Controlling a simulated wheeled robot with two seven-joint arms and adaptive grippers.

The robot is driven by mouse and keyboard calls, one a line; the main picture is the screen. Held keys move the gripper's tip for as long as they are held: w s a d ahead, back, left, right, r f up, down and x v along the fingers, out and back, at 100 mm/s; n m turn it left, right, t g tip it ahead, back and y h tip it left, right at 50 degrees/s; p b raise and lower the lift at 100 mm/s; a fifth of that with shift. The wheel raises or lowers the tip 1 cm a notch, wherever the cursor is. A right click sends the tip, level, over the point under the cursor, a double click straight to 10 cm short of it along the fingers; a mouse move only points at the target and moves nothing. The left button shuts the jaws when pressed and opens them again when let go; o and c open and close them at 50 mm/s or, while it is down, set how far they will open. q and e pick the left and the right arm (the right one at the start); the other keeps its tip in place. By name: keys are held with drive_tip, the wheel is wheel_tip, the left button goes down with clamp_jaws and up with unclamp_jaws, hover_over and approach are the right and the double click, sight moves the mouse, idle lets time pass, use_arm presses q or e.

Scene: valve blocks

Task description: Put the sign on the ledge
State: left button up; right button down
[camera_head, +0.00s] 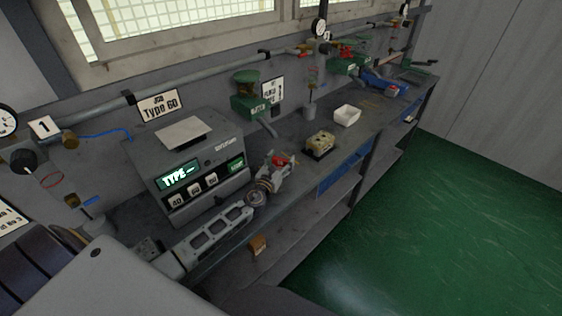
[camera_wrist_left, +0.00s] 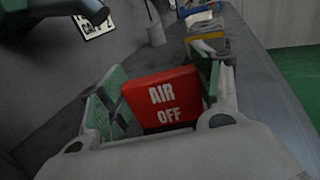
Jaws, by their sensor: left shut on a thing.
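The sign is a red block lettered AIR OFF (camera_wrist_left: 163,98); in the head view it is a small red patch (camera_head: 280,160). My left gripper (camera_head: 278,168) is shut on it, with green-padded fingers on either side in the wrist view (camera_wrist_left: 165,105). The gripper and sign are over the front part of the grey bench, right of the grey machine. A gap between sign and bench is hard to judge. Which surface is the ledge is not clear; the window sill (camera_head: 180,56) runs along the back wall. My right gripper is not in view.
The grey machine (camera_head: 200,142) with a lit TYPE display stands left of the gripper. Beyond it are a yellowish block (camera_head: 320,142), a white bin (camera_head: 347,115) and a green valve block (camera_head: 247,104). A pipe with gauges runs along the wall. Green floor (camera_head: 450,220) is clear.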

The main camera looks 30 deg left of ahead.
sight(280, 162)
use_arm(q)
drive_tip(key=shift+f, duration=0.15)
drive_tip(key=o, duration=1)
drive_tip(key=shift+r, duration=0.25)
drive_tip(key=shift+s+f, duration=0.15)
drive_tip(key=shift+s, duration=0.1)
drive_tip(key=shift+s+d, duration=0.15)
drive_tip(key=shift+s, duration=1.95)
drive_tip(key=shift+s+d+b, duration=0.1)
drive_tip(key=shift+s+b, duration=0.55)
drive_tip(key=shift+s, duration=3)
